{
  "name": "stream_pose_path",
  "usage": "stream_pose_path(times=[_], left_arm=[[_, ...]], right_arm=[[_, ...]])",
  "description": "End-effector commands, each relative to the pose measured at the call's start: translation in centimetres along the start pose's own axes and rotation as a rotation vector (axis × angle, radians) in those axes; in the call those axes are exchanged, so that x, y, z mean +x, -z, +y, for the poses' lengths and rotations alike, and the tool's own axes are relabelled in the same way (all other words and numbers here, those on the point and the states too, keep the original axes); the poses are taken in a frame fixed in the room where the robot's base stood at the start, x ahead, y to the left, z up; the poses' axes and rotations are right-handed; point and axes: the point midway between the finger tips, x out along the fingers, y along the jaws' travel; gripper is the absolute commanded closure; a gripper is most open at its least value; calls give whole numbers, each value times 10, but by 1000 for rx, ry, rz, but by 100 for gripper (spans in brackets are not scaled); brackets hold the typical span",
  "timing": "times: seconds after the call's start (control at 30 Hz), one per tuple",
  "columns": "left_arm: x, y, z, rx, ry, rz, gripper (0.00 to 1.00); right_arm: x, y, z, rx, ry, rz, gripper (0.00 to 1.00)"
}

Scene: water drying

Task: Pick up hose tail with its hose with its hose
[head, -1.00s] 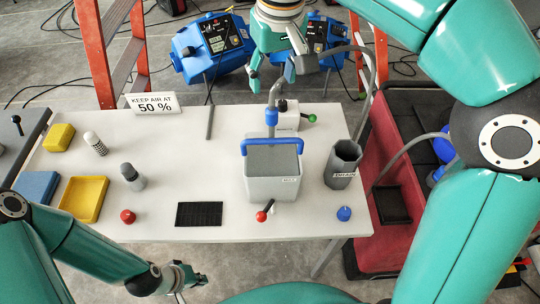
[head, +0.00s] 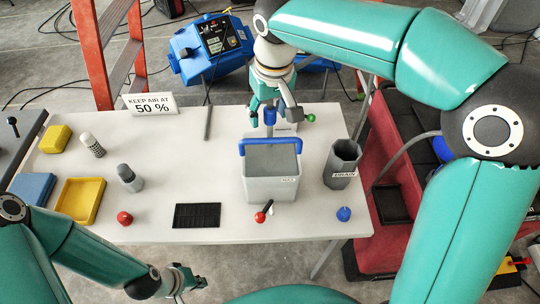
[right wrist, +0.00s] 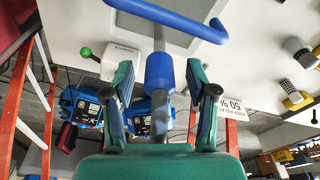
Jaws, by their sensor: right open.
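The blue hose tail (head: 270,117) stands upright behind the grey tank (head: 270,183) with the blue handle. In the right wrist view the hose tail (right wrist: 160,72) lies between my open fingers, with grey pipe on both sides of it. My right gripper (head: 272,114) comes down from above with its fingers either side of the hose tail; it also shows in the right wrist view (right wrist: 161,95). I cannot tell whether a finger touches. The upper hose is mostly hidden by my right arm. My left gripper (head: 190,280) is low at the left, off the table's front edge, its jaw state unclear.
A grey drain cup (head: 342,165) stands right of the tank. A small white box with a green knob (head: 311,118) sits close behind the tank. The white table (head: 200,160) is clear mid-left.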

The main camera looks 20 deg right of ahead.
Motion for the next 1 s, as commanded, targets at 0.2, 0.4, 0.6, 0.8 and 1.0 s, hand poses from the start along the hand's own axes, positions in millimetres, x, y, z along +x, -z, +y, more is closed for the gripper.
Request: stream_pose_path(times=[0.2,0.4,0.6,0.8,1.0], left_arm=[[0,0,0,0,0,0,100],[0,0,0,0,0,0,100],[0,0,0,0,0,0,100],[0,0,0,0,0,0,100],[0,0,0,0,0,0,100]], right_arm=[[0,0,0,0,0,0,54],[0,0,0,0,0,0,88],[0,0,0,0,0,0,100],[-1,0,0,0,0,0,100],[-4,1,0,0,0,1,100]])
